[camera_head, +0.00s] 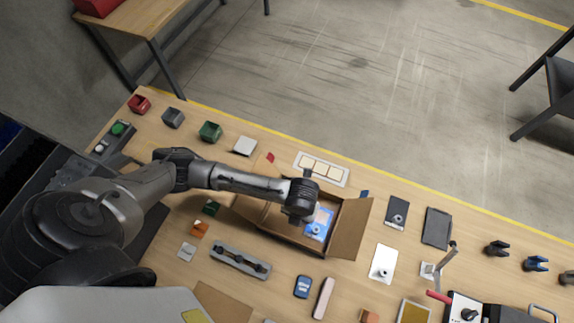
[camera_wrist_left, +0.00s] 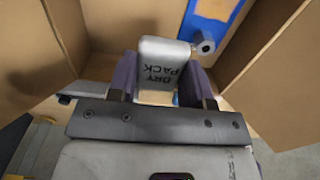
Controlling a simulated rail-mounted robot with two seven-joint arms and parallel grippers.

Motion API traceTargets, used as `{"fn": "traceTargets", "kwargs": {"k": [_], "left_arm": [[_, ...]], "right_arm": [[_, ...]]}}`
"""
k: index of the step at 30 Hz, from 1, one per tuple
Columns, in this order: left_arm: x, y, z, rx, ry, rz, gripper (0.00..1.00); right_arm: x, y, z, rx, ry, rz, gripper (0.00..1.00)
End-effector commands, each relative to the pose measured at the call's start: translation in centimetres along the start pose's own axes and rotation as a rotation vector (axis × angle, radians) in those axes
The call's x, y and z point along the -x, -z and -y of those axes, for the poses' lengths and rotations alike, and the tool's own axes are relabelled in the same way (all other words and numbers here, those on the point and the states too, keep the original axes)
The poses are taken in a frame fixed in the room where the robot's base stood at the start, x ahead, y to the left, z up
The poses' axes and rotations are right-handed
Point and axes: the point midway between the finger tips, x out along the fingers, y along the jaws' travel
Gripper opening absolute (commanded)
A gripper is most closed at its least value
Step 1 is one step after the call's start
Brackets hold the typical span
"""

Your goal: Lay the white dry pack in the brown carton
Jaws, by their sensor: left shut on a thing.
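The brown carton (camera_head: 350,228) stands open on the table with its flaps spread; its walls also show in the left wrist view (camera_wrist_left: 112,25). My left gripper (camera_wrist_left: 162,80) is shut on the white dry pack (camera_wrist_left: 160,52), whose printed letters read "DRY PACK". The pack is held between the two dark fingers, over or inside the carton opening; its exact height is unclear. In the head view the gripper (camera_head: 300,205) points down at the carton, and its fingertips and the pack are hidden. My right gripper is in neither view.
A blue piece (camera_head: 319,223) with a round knob lies inside the carton, right of the gripper. A grey rail-like fixture (camera_head: 240,262), a blue device (camera_head: 302,287) and a white plate (camera_head: 383,263) lie around it.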

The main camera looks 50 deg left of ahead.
Motion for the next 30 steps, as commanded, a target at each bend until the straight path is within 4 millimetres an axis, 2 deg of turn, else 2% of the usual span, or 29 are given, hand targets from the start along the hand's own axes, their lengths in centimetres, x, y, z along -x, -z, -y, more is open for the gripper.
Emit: {"fn": "traceTargets", "kwargs": {"k": [1,6,12,17,24,30], "left_arm": [[-0.8,-0.4,-1.2,0.004,-0.005,-0.002,0.23],[-2.5,-1.4,-3.9,0.004,-0.003,-0.001,0.23],[-3.6,-2.1,-5.6,0.002,-0.001,-0.001,0.23],[-4.1,-2.2,-5.9,0.003,0.000,-0.002,0.23],[-7.0,-2.2,-5.9,0.003,0.000,-0.002,0.23],[-7.8,-2.2,-5.9,0.001,0.000,0.000,0.23]], "right_arm": [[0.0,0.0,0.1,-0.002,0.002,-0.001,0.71],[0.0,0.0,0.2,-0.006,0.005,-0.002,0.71],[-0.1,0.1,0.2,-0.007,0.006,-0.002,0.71],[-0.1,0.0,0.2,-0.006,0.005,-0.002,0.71],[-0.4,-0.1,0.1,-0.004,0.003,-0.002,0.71],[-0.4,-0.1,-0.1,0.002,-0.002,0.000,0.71]]}}
